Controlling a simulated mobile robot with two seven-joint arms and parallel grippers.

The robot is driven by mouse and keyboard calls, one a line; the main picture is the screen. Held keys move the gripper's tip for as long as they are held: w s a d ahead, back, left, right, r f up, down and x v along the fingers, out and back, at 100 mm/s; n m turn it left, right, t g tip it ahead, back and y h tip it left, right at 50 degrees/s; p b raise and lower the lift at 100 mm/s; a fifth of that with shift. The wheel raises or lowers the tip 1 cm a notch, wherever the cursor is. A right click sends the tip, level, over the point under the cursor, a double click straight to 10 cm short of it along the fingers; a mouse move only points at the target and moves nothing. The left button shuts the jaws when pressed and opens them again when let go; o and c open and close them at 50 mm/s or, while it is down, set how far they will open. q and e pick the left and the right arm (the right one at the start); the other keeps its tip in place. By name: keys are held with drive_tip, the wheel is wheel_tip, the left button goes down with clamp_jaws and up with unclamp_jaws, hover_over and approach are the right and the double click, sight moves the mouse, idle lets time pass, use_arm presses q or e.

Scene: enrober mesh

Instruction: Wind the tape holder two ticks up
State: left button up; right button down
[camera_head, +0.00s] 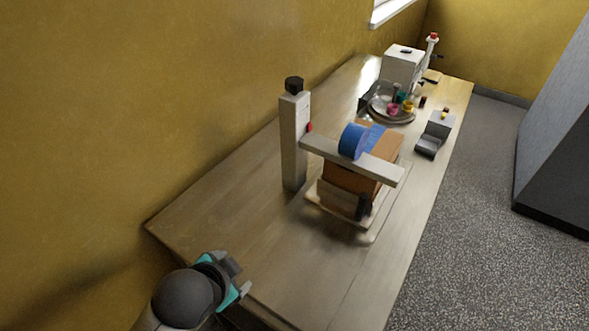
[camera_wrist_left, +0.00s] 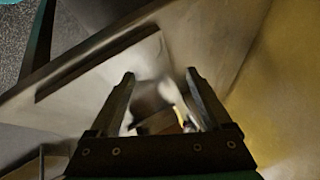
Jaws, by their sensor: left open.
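The tape holder is a pale horizontal arm (camera_head: 376,168) carrying a blue tape roll (camera_head: 354,141). It reaches right from an upright pale column (camera_head: 294,142) with a black knob (camera_head: 294,85) on top. A small red mark (camera_head: 309,127) shows on the column's side; any tick scale is too small to read. A brown box (camera_head: 347,183) stands under the arm. My left gripper (camera_head: 240,276) is at the table's near left end, well apart from the column and knob. In the left wrist view its two fingers (camera_wrist_left: 160,78) are spread with nothing clearly between them. My right gripper is not shown.
The wooden table (camera_head: 225,203) runs along a yellow wall (camera_head: 190,90). Its near left part is clear. Farther back stand a round tray (camera_head: 378,112) with small coloured items, a white machine (camera_head: 403,66) and a grey device (camera_head: 434,136).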

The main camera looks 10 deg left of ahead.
use_arm(q)
drive_tip(key=w+r+m+t, duration=0.3)
drive_tip(key=w+r+m, duration=0.3)
drive_tip(key=w, duration=0.1)
drive_tip(key=m+t+h, duration=0.7)
drive_tip(key=m, duration=1.9)
approach(290, 85)
drive_tip(key=p+x, duration=0.1)
drive_tip(key=x, duration=0.8)
drive_tip(key=shift+w+d+r+p, duration=0.1)
drive_tip(key=shift+w+p, duration=0.2)
drive_tip(key=shift+w, duration=0.05)
drive_tip(key=shift+x, duration=1.2)
clamp_jaws()
